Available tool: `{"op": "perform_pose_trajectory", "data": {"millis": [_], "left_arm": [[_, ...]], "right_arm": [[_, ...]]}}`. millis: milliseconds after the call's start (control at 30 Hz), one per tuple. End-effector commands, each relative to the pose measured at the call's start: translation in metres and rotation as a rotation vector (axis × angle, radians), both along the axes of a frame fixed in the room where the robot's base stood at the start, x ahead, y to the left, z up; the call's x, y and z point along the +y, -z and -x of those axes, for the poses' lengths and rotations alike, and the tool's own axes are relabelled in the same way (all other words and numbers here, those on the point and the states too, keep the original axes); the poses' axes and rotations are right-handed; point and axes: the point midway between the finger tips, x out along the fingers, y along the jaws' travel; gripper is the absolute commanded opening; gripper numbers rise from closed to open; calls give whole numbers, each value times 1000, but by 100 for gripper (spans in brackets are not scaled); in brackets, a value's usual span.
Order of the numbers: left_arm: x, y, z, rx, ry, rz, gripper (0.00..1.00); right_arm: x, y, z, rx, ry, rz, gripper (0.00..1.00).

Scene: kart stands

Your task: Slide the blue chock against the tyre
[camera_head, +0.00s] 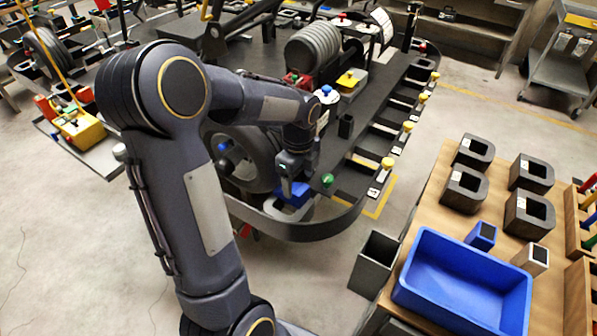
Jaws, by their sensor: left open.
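The blue chock (284,213) sits low at the front corner of the kart, just in front of the dark tyre (257,172). My left arm reaches across the picture, and its gripper (288,192) points down right over the chock. The gripper is open. It hides part of the chock, and my arm covers part of the tyre. I cannot tell whether the chock touches the tyre or the fingers. My right gripper is not in view.
A black curved bumper (300,232) runs around the kart's corner, close to the chock. At right, a wooden table (412,262) holds a blue bin (462,285) and several dark blocks. A grey bin (374,263) stands beside it. Bare floor lies in front of the bumper.

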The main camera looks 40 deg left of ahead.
Motion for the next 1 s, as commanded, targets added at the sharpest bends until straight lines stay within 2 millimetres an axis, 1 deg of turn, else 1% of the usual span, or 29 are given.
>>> {"op": "perform_pose_trajectory", "data": {"millis": [33,200,333,500,767,1000], "left_arm": [[0,9,1,5,0,1,69],[0,36,2,6,0,1,69],[0,50,1,4,0,0,69],[0,58,1,2,0,0,69],[0,58,1,1,0,0,69],[0,58,1,1,0,0,38]], "right_arm": [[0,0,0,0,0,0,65],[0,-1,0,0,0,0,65],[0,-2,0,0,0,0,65],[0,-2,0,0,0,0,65],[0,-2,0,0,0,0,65],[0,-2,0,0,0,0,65]]}}
